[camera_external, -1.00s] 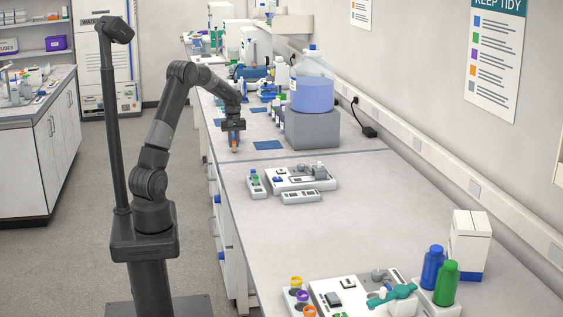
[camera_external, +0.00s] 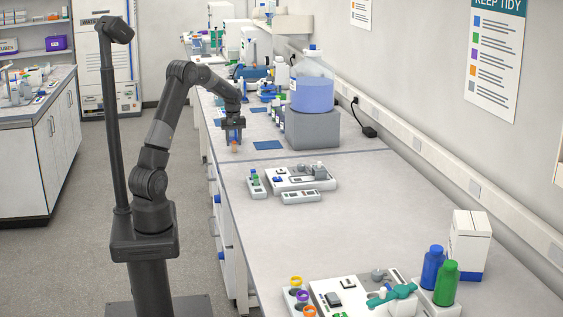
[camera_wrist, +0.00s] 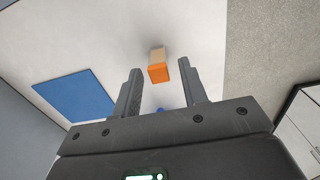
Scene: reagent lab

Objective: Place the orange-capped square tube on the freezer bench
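The orange-capped square tube (camera_wrist: 158,65) stands on the pale bench top (camera_external: 300,230), close to the bench's left edge. In the external view the tube (camera_external: 234,146) shows as a small orange and tan block just under my gripper (camera_external: 234,139). In the wrist view the orange cap faces the camera, and the tube lies just beyond the fingertips of my gripper (camera_wrist: 157,72), in line with the gap between them. The fingers are apart with nothing held between them. The tube's base is hard to make out.
A blue mat (camera_external: 268,145) lies right of the tube; it also shows in the wrist view (camera_wrist: 75,95). Beyond it stands a grey block (camera_external: 312,128) bearing a large blue-filled bottle (camera_external: 312,90). Small devices (camera_external: 300,177) sit nearer.

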